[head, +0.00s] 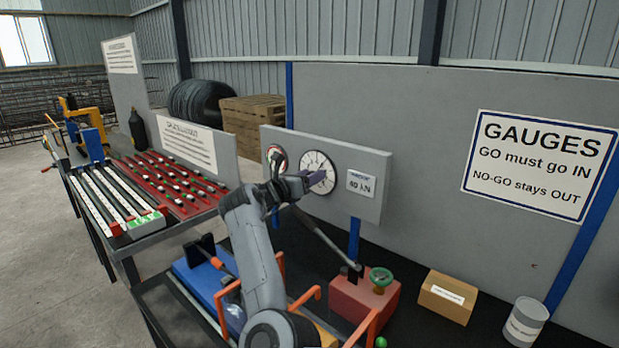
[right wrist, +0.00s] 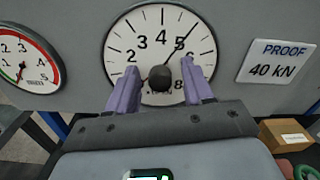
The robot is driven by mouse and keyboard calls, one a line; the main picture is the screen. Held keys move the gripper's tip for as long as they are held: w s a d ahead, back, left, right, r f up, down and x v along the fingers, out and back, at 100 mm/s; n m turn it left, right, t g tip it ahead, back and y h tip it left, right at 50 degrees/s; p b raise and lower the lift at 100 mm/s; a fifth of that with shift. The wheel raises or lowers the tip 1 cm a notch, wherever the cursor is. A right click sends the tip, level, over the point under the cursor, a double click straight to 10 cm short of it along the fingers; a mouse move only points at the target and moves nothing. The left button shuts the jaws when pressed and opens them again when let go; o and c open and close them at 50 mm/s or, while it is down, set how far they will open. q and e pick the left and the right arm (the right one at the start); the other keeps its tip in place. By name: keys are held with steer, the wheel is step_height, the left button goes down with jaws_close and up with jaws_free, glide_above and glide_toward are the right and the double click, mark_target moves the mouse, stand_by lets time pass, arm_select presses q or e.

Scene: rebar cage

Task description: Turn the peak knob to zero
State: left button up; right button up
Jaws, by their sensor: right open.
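The round white dial (head: 317,160) is on the grey panel and fills the middle of the right wrist view (right wrist: 130,52). The black peak knob (right wrist: 160,79) stands out at the dial's centre. The fingers hide part of the lower scale. My left gripper is not in view.
A smaller gauge with a red and green rim (right wrist: 22,60) is left of the dial. A proof card (right wrist: 277,62) reading 40 kN is at right. Below the panel are a red block (head: 350,300), a cardboard box (head: 447,297) and a tin (head: 525,322).

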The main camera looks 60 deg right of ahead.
jaws_close()
stand_by(0.3)
